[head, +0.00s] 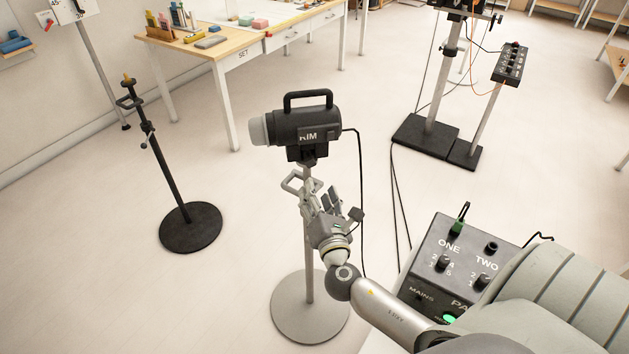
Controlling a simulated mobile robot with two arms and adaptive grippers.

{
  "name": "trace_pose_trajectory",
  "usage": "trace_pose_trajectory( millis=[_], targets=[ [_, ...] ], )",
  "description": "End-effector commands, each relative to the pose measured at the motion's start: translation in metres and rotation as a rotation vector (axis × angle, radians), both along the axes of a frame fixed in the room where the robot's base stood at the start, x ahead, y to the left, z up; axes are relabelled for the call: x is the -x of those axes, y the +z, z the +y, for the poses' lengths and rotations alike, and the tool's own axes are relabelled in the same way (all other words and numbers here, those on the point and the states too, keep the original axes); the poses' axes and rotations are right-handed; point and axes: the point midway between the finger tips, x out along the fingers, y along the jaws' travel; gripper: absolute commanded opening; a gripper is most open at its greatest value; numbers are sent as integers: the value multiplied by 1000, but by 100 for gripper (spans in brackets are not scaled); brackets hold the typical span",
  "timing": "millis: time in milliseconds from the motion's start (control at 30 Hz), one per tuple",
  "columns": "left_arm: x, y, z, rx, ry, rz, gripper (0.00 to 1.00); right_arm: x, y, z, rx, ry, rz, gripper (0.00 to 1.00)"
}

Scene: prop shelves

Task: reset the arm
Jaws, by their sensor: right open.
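My right arm comes in from the bottom right. Its right gripper (312,192) is open, just below the black lamp marked RIM (305,127). The gripper is close to the lamp's grey stand (309,255); I cannot tell whether they touch. Nothing shows held between the fingers. The lamp has a top handle, a pale front end facing left and a cable hanging on its right. My left gripper is not in view.
A panel with knobs marked ONE and TWO (463,250) stands at the lower right, near my right arm. A black stand (190,228) is at the left. A table marked SET (228,47) holds small items. Cables run over the floor; open floor lies at the lower left.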

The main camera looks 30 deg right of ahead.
Motion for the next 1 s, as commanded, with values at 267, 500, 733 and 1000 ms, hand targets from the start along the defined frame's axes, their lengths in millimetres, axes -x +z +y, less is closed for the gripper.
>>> trace_pose_trajectory(
  millis=[267, 500, 733, 1000],
  targets=[
    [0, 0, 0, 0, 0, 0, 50, 18, 0, 8, -1, 1, 0, 50],
    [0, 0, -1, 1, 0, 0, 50, 19, 0, 8, -1, 0, 0, 50],
    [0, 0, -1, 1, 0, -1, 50, 18, 0, 8, -1, 0, 0, 50],
    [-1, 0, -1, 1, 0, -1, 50, 40, -8, -4, -286, -109, -30, 50]
  ],
)
